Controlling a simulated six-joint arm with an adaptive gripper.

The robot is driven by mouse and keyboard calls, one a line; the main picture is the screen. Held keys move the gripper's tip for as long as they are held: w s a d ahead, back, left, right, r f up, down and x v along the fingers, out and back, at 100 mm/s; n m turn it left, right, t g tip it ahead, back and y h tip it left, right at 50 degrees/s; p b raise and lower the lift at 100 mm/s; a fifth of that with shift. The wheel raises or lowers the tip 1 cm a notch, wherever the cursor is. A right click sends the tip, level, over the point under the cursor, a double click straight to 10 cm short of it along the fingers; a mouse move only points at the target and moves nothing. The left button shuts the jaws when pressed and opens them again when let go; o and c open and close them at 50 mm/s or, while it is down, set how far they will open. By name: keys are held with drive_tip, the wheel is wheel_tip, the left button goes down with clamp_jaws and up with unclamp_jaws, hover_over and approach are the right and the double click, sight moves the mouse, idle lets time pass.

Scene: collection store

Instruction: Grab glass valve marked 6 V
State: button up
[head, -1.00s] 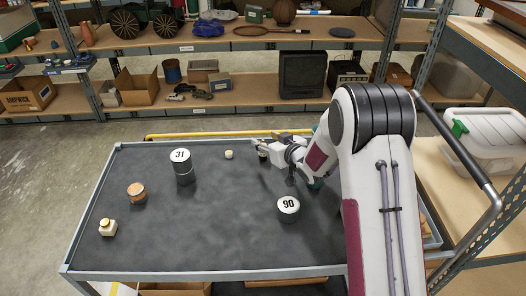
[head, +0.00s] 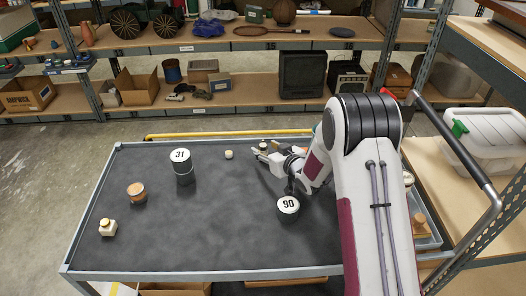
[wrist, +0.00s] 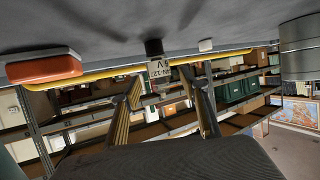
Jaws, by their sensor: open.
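The glass valve marked 6 V (wrist: 159,70) stands on the dark cart top, with a black base and a pale printed label. The wrist view shows it upside down, ahead of and between my two fingers. In the head view the valve (head: 263,146) is small, at the cart's far side, just beyond my fingertips. My gripper (head: 267,151) is open and points at it from the right, low over the cart. In the wrist view my gripper (wrist: 164,95) has its fingers spread, with nothing held; I cannot tell whether the valve's upper end is between the tips.
A black drum marked 31 (head: 184,172), an orange-banded can (head: 137,193), a small cream piece (head: 108,228), a small pale knob (head: 229,154) and a black can marked 90 (head: 288,209) stand on the cart (head: 200,240). An orange-topped block (wrist: 45,68) is beside the valve. The cart's middle is clear.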

sight(265, 150)
drive_tip(key=shift+w+a+f, duration=0.1)
drive_tip(key=shift+f, duration=0.4)
drive_tip(key=shift+x, duration=1.35)
drive_tip(key=c, duration=1.1)
